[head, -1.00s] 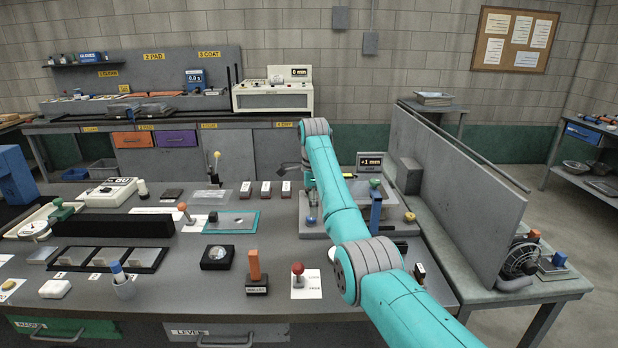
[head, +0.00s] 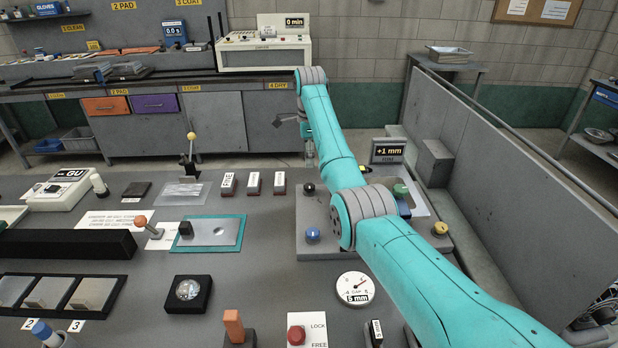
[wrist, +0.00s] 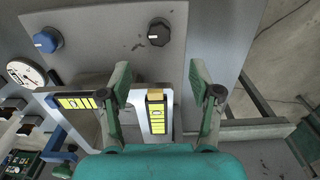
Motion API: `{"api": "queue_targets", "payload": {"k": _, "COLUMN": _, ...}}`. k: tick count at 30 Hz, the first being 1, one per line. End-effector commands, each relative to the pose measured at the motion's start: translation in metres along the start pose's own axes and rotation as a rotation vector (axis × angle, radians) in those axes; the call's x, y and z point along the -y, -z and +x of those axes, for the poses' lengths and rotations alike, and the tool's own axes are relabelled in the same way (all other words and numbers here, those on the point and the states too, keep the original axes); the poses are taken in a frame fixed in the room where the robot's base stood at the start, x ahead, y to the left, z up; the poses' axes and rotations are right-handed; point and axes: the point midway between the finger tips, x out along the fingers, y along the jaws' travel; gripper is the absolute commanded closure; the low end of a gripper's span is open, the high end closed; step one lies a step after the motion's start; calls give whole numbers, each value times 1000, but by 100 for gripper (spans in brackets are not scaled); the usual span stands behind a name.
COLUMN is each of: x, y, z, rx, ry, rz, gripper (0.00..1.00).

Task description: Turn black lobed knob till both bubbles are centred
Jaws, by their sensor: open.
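The black lobed knob (wrist: 160,31) sits on a grey plate in the wrist view, its white mark visible; it also shows in the head view (head: 309,188). A blue knob (wrist: 47,40) sits to its left. Two yellow bubble vials, one lying sideways (wrist: 75,102) and one upright in the picture (wrist: 156,112), are on a pale bar; their bubbles are too small to judge. My gripper (wrist: 160,76) is open and empty, its fingers apart, with the black knob beyond the fingertips and not touched. In the head view my arm hides part of the plate.
A display (head: 389,152) reads +1 mm. A round dial (head: 355,288) is in front of the plate. A tall grey panel (head: 520,190) stands on the right.

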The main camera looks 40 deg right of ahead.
Motion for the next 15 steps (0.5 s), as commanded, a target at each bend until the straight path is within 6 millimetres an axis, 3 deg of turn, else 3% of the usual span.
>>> {"api": "queue_targets", "payload": {"k": 15, "x": -1, "y": 0, "z": 83, "rx": 0, "ry": -2, "rz": 0, "gripper": 36}}
